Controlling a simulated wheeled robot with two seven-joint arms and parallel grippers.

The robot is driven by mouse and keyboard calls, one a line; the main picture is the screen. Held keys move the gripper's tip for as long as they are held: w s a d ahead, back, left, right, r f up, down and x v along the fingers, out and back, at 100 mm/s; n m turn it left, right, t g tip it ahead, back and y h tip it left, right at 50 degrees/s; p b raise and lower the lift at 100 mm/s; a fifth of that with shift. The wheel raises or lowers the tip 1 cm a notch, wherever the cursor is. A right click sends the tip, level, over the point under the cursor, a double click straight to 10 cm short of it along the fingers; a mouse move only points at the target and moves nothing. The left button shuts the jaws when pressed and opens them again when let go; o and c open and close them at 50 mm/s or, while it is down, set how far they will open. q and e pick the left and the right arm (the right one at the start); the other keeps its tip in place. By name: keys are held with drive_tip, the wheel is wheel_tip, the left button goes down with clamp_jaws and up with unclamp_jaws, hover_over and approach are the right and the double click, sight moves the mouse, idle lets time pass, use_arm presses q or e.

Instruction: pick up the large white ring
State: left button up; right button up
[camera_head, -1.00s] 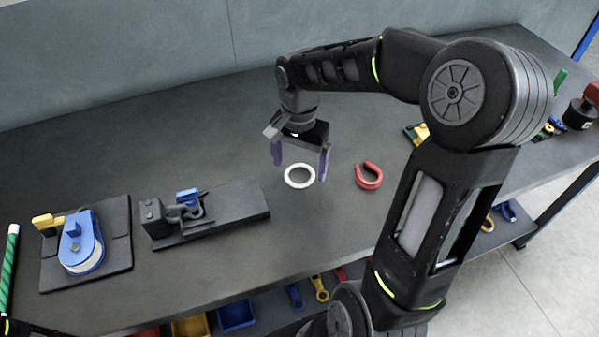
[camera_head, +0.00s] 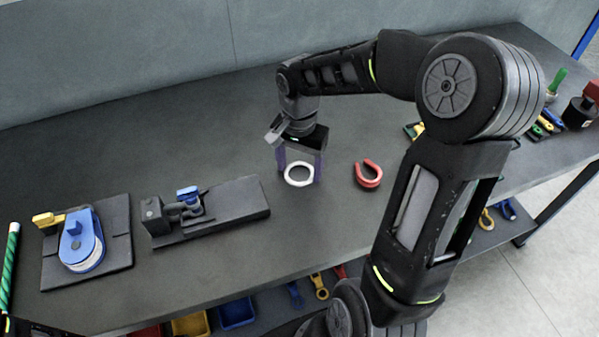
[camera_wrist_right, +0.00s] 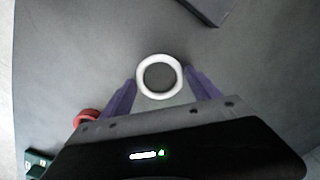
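The large white ring (camera_head: 299,184) lies flat on the dark bench top, and in the right wrist view it (camera_wrist_right: 159,94) sits between the two purple fingers. My right gripper (camera_head: 299,176) is open and low around the ring, with one finger on each side. In the right wrist view the gripper (camera_wrist_right: 160,86) shows small gaps between the fingers and the ring. I cannot tell whether the fingertips touch the bench. My left gripper is not in view.
A red U-shaped piece (camera_head: 368,174) lies just right of the ring. A dark fixture (camera_head: 235,207) with a blue part stands to the left, and a blue pulley block (camera_head: 80,248) on a plate is farther left. The bench (camera_head: 190,120) behind is clear.

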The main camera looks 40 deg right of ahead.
drive_tip(key=c, duration=1.1)
drive_tip(key=shift+r, duration=0.1)
wheel_tip(320, 180, up, 10)
drive_tip(key=shift+f+b, duration=0.1)
drive_tip(key=shift+b, duration=0.3)
